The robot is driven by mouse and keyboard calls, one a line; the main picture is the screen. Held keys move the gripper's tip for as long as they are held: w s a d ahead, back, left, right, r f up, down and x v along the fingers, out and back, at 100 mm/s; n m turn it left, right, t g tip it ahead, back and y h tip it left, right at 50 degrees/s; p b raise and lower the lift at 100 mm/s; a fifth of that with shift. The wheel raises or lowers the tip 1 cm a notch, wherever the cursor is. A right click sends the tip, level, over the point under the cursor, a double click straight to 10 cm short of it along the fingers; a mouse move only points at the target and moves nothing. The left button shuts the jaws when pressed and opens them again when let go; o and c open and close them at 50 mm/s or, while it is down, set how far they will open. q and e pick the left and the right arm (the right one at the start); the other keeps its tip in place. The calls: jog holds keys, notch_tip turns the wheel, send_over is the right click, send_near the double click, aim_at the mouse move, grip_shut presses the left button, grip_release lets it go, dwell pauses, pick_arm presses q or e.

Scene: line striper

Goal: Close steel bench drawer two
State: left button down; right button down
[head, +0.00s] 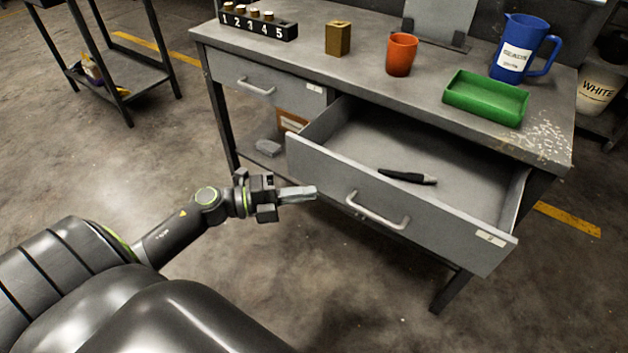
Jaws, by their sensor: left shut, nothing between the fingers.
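The steel bench (357,71) stands ahead of me with two drawers side by side. The right drawer (450,224) is pulled well out and holds a black-handled tool (407,177). Its front carries a bar handle (377,212) and a small label at the right end. The left drawer (262,91) is shut. My left gripper (314,192) is shut and empty, in front of the open drawer's left part and left of its handle. I cannot tell whether it touches the drawer front. My right gripper is not in view.
On the bench top are a numbered block (258,24), a brass block (338,38), an orange cup (401,54), a green tray (486,98) and a blue jug (520,47). A cart (115,76) stands far left.

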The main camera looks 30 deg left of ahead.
aim_at(331, 179)
pick_arm(q)
jog(key=shift+w+d, duration=0.1)
jog(key=shift+w, duration=1.95)
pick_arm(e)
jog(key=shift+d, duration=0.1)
pick_arm(q)
jog(key=shift+w, duration=0.1)
